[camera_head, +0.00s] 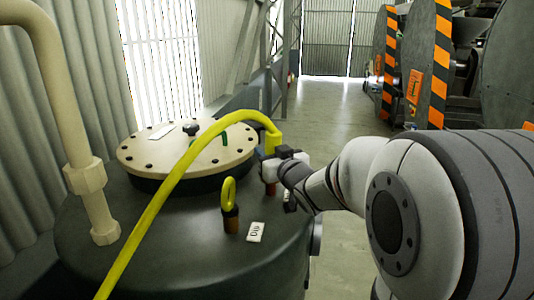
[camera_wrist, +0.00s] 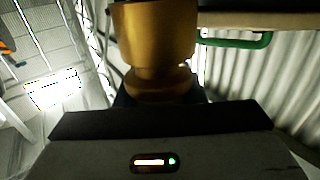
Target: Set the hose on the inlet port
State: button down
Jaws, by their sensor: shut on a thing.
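The yellow hose (camera_head: 180,168) rises from the bottom left, arches over the tank and bends down at its end. My gripper (camera_head: 273,156) is shut on the hose end (camera_head: 273,140), above the right side of the dark tank. A reddish-brown stub (camera_head: 270,188) shows just below the gripper and may be the inlet port; whether the hose touches it is hidden. In the wrist view a yellow-brown cylindrical fitting (camera_wrist: 154,35) stands upright just beyond the dark gripper body (camera_wrist: 160,122). A second brown fitting (camera_head: 230,220) on the tank carries a yellow loop.
The dark tank (camera_head: 180,265) has a bolted beige lid (camera_head: 185,158) with a green handle (camera_head: 224,138). A white label (camera_head: 256,232) lies beside the looped fitting. A beige pipe (camera_head: 60,85) stands left. Striped machines (camera_head: 437,65) stand right; the floor between is clear.

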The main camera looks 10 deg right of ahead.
jog(key=shift+f+b, duration=0.45)
jog(key=shift+b, duration=0.15)
jog(key=shift+r, duration=0.15)
jog(key=shift+r+p, duration=0.55)
jog(key=shift+r, duration=0.15)
jog(key=shift+a, duration=0.1)
dwell(0.8)
jog(key=shift+f+b, duration=1)
jog(key=shift+b, duration=0.2)
jog(key=c, duration=1.2)
grip_release()
jog(key=shift+s, duration=0.1)
